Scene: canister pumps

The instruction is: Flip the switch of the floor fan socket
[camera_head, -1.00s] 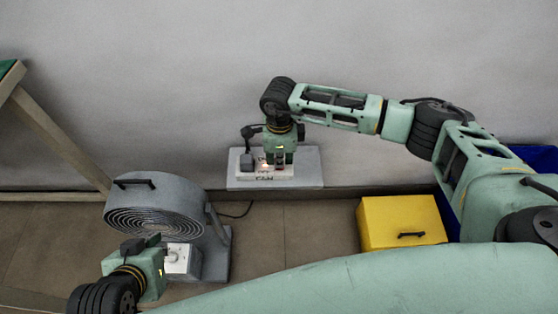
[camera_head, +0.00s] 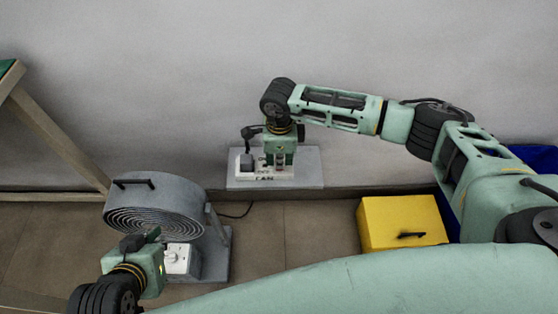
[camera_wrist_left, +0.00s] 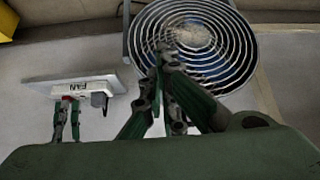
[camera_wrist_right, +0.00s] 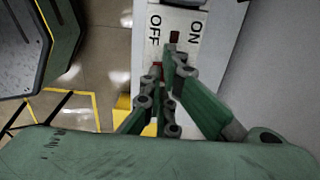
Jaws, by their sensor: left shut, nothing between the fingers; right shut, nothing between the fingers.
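The white floor fan socket (camera_head: 284,175), labelled FAN, sits on a grey plate (camera_head: 309,170) by the wall, with a dark plug (camera_head: 247,162) in its left part. My right gripper (camera_head: 279,164) is shut and empty, pointing down over the socket. In the right wrist view its fingertips (camera_wrist_right: 174,62) are close to a small dark-red switch (camera_wrist_right: 174,37) between OFF and ON labels; contact cannot be told. The grey floor fan (camera_head: 158,200) stands at left. My left gripper (camera_head: 150,236) is shut and empty beside it; the left wrist view also shows the socket (camera_wrist_left: 78,86).
The fan's base carries a white control box with a knob (camera_head: 177,259). A yellow box (camera_head: 402,222) with a black handle stands on the floor right of the socket, before a blue bin (camera_head: 535,157). A wooden frame (camera_head: 60,135) stands at far left.

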